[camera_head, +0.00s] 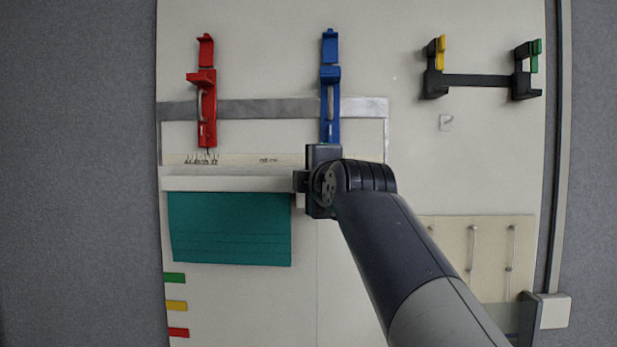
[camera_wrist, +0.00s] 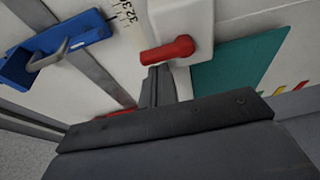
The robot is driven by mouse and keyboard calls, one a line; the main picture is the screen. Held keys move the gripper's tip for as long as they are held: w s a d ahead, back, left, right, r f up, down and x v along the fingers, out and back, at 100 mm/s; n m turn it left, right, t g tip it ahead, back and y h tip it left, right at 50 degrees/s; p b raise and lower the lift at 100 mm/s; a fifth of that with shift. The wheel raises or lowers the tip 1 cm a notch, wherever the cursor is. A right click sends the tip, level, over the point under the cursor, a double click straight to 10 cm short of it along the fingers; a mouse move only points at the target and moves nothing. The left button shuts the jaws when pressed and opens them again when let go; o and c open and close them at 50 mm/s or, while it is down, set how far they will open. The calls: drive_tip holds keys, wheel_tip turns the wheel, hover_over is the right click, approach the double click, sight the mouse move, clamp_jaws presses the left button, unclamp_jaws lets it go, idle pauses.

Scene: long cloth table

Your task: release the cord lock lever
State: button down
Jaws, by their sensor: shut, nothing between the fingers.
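A red lever (camera_wrist: 168,50) sticks out from a white lock block (camera_wrist: 182,20) in the wrist view. In the head view my wrist hides the lever and most of the block.
A red bracket (camera_head: 208,110) and a blue bracket (camera_head: 330,105) are fixed above the rail on the pale board. A black bar holder (camera_head: 475,80) with yellow and green clips is at upper right. A cream panel (camera_head: 490,245) is at lower right.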

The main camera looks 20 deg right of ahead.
drive_tip(key=shift+d+m+t+b, duration=0.25)
drive_tip(key=shift+m+t+b, duration=0.15)
drive_tip(key=shift+m+b, duration=0.65)
drive_tip(key=shift+s+d+f+m+t+h+b, duration=0.15)
drive_tip(key=shift+d+m+t+h+b, duration=0.25)
drive_tip(key=shift+m+b, duration=0.65)
drive_tip(key=shift+s+d+f+m+t+h+b, duration=0.15)
drive_tip(key=shift+d+m+b, duration=0.45)
drive_tip(key=shift+m, duration=0.8)
drive_tip(key=shift+s+d+m+t+h+b, duration=0.2)
drive_tip(key=shift+d+m+t+h+b, duration=0.2)
drive_tip(key=shift+m+b, duration=0.65)
wheel_tip(320, 180, up, 4)
drive_tip(key=a+p, duration=0.2)
drive_tip(key=p, duration=0.2)
drive_tip(key=f+b+v, duration=0.1)
drive_tip(key=b+v, duration=0.3)
drive_tip(key=v, duration=0.5)
drive_tip(key=shift+a, duration=0.3)
